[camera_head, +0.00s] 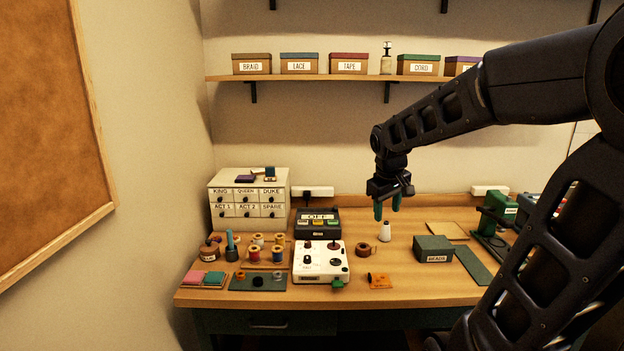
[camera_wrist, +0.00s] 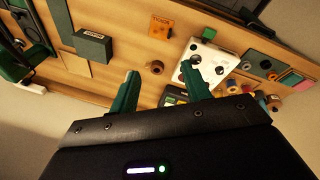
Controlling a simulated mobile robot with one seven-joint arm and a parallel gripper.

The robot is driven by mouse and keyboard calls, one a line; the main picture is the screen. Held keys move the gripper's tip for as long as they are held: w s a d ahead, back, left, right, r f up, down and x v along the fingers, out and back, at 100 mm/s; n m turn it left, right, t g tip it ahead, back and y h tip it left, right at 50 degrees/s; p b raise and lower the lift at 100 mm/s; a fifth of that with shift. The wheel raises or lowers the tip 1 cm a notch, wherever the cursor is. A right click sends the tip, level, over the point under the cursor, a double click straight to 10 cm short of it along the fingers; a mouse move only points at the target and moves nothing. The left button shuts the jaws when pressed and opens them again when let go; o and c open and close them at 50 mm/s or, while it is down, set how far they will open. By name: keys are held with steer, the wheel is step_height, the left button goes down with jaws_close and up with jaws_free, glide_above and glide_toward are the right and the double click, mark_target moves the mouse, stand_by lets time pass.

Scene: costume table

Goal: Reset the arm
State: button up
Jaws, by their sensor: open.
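My gripper (camera_head: 388,208) hangs over the back middle of the table, pointing down, with its two green fingers apart and nothing between them. In the wrist view my gripper (camera_wrist: 160,85) shows the same spread, empty fingers, with the tabletop beyond them. My arm reaches in from the right of the head view, bent at the elbow. A small white cone-shaped thing (camera_head: 384,232) stands on the table just below the fingers, apart from them as far as I can tell.
The wooden table (camera_head: 410,285) holds a white drawer cabinet (camera_head: 248,212), a dark box with an "OFF" display (camera_head: 318,224), a white control box (camera_head: 320,268), spools, a dark green box (camera_head: 433,249) and a green machine (camera_head: 494,215). A shelf (camera_head: 340,77) with labelled boxes runs along the wall.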

steer(key=s+d+r+m+t+y, duration=0.1)
steer(key=s+d+m, duration=0.4)
steer(key=s, duration=0.6)
steer(key=d, duration=0.2)
steer(key=shift+s+d+r+m+t, duration=0.2)
steer(key=shift+s+d+m+t, duration=0.15)
steer(key=shift+d+m+t, duration=0.05)
stand_by(1.7)
